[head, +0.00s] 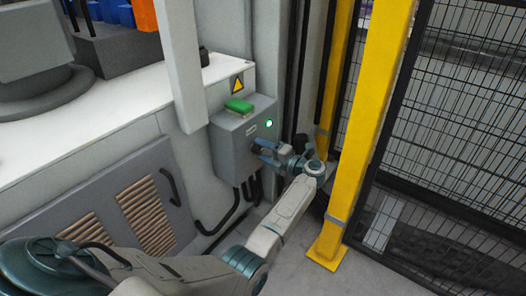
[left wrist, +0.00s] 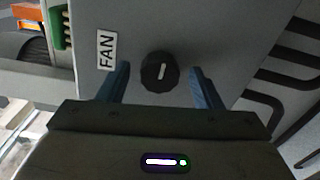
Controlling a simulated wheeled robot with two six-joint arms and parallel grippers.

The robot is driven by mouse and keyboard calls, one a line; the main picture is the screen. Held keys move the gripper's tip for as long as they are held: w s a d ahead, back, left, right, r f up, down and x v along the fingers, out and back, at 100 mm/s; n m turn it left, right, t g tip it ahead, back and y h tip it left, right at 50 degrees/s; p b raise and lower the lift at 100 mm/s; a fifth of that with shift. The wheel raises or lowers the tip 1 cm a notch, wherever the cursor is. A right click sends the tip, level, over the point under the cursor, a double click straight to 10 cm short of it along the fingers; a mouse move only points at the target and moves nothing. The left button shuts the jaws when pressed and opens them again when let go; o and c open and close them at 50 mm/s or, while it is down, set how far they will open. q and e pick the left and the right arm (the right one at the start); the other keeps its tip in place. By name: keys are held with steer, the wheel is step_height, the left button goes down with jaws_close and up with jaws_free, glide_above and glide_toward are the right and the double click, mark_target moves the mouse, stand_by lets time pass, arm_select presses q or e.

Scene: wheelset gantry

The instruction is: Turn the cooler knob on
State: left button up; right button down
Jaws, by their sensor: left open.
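The cooler knob (left wrist: 160,72) is a round black dial with a white pointer mark, on a grey panel labelled FAN. In the left wrist view the mark stands nearly upright, tilted slightly right. My left gripper (left wrist: 165,82) is open, with one blue finger on each side of the knob and a visible gap to it on both sides. In the head view my left gripper (head: 266,152) is at the front face of the grey control box (head: 232,150), and it hides the knob. A green light (head: 268,124) glows on the box. My right gripper is not in view.
A green block (head: 238,106) lies on top of the box. Black cables hang below it. A yellow post (head: 365,120) and black mesh fence (head: 460,120) stand close to the right of my arm. A white ledge (head: 110,100) is at the left.

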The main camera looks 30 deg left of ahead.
arm_select(q)
steer(key=d, duration=1)
steer(key=shift+s+d+p, duration=0.25)
steer(key=shift+s+p, duration=0.05)
steer(key=shift+s, duration=0.1)
steer(key=shift+r, duration=0.1)
